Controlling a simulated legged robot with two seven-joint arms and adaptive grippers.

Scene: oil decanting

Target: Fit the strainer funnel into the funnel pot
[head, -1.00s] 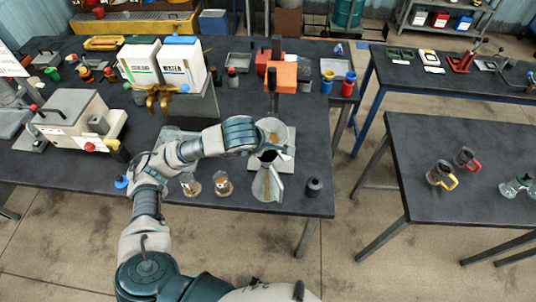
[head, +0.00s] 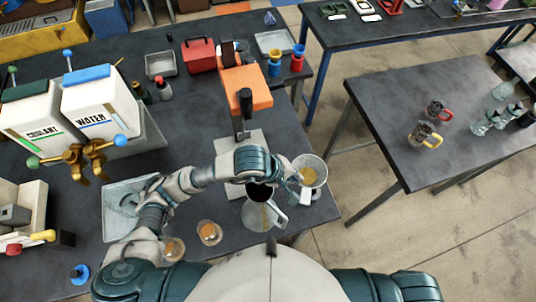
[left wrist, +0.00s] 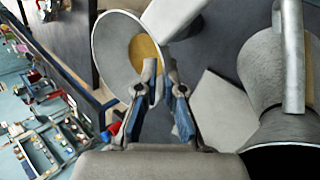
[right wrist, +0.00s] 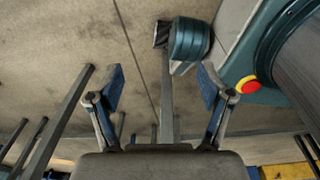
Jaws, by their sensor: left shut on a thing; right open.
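The strainer funnel (head: 312,166) is a grey cone with a yellowish strainer inside. My left gripper (head: 289,183) is shut on its rim side and holds it up to the right of the funnel pot, apart from it. The funnel pot (head: 255,216) is a grey flared metal vessel with a dark opening and a handle, near the table's front edge. In the left wrist view, the tilted funnel (left wrist: 108,48) is left of the fingertips (left wrist: 162,75) and the pot (left wrist: 262,68) is at the right. My right gripper (right wrist: 160,78) is open and empty above the floor, shown only in the right wrist view.
Glass cups of amber liquid (head: 209,232) stand left of the pot. A metal tray (head: 113,226) and the water container (head: 100,102) with brass taps lie further left. The side table (head: 380,95) holds mugs and glassware.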

